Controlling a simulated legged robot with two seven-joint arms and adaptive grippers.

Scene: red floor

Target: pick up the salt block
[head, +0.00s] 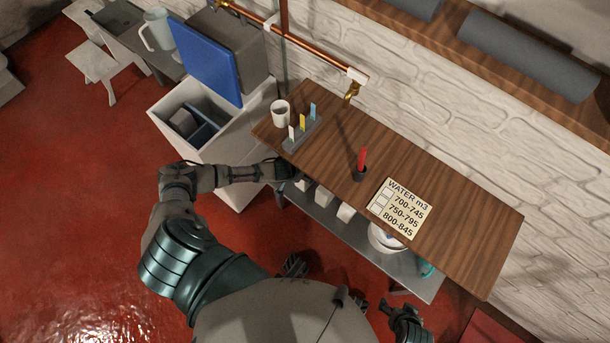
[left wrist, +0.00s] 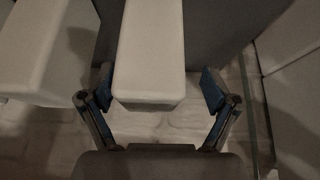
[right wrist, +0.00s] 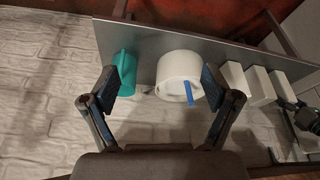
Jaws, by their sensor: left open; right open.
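Several white blocks stand in a row on the grey lower shelf (head: 385,258), under the wooden top; one block (head: 323,196) shows in the head view. None has a readable label. In the left wrist view a pale block (left wrist: 150,50) lies between the spread fingers of my left gripper (left wrist: 157,92), with a gap on the right side. My left gripper is open at the shelf's left end, partly hidden in the head view by the wooden top. My right gripper (right wrist: 160,88) is open and empty; in its wrist view the shelf, with blocks (right wrist: 258,85), is beyond it.
A white bucket (right wrist: 180,75) and a teal jug (right wrist: 124,72) stand on the lower shelf. The wooden top (head: 460,225) carries a white cup (head: 281,113), a card rack, a red marker and a WATER sign (head: 400,208). A white bin (head: 215,130) is at the left.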

